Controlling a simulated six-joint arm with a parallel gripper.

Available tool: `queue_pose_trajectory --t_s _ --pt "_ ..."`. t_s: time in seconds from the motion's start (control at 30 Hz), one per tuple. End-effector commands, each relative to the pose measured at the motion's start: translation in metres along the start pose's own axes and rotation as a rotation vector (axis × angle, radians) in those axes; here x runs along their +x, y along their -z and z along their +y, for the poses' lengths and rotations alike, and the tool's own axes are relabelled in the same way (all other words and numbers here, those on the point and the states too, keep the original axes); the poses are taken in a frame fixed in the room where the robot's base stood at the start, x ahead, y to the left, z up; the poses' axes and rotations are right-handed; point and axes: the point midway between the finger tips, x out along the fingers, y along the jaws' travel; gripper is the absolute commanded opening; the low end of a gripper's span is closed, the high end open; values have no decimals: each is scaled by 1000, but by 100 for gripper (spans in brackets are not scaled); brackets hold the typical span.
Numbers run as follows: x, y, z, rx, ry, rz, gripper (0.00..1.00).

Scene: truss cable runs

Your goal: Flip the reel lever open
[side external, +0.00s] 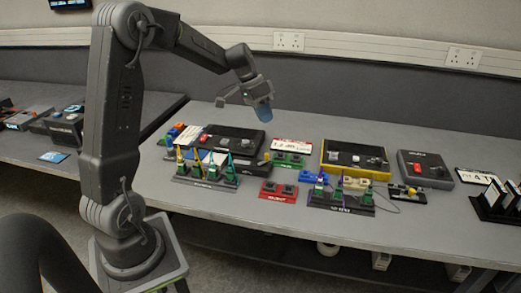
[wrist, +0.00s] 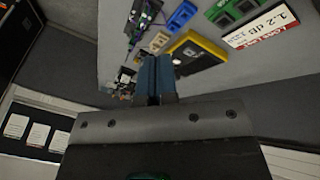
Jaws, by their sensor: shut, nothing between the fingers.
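My gripper (side external: 263,112) is above the back part of the bench in the side view, pointing down, with clear air between it and the equipment. In the wrist view its blue fingers (wrist: 154,78) are together with nothing between them. I cannot make out the reel lever for certain in either view; the parts are too small. A small black block with yellow and red parts (side external: 406,192) sits right of centre. A dark panel with a yellow frame (side external: 355,160) stands behind it, and it also shows in the wrist view (wrist: 205,52), partly behind my fingers.
A dark box (side external: 232,142), a grey box with a red switch (side external: 425,168), a red block (side external: 278,190) and connector racks (side external: 206,175) crowd the bench (side external: 300,219). A black slotted rack (side external: 497,202) stands at the right. The bench's front strip is mostly clear.

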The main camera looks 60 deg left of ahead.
Motion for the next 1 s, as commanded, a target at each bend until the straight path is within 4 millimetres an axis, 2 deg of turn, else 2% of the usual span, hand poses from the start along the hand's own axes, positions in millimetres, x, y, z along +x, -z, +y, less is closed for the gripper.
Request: queue_pose_trajectory --t_s 0.03,0.2,0.3,0.43,0.53,0.63,1.0 --pt "8 0 -24 -10 -23 7 0" --pt "30 -3 -94 -5 -91 57 0" --pt "41 -10 -129 -1 -121 92 0" --pt "53 -19 -162 4 -144 130 0" --pt "59 -25 -177 8 -154 151 0" --pt "62 -27 -184 12 -159 160 0" --pt "63 -28 -185 13 -160 161 0"
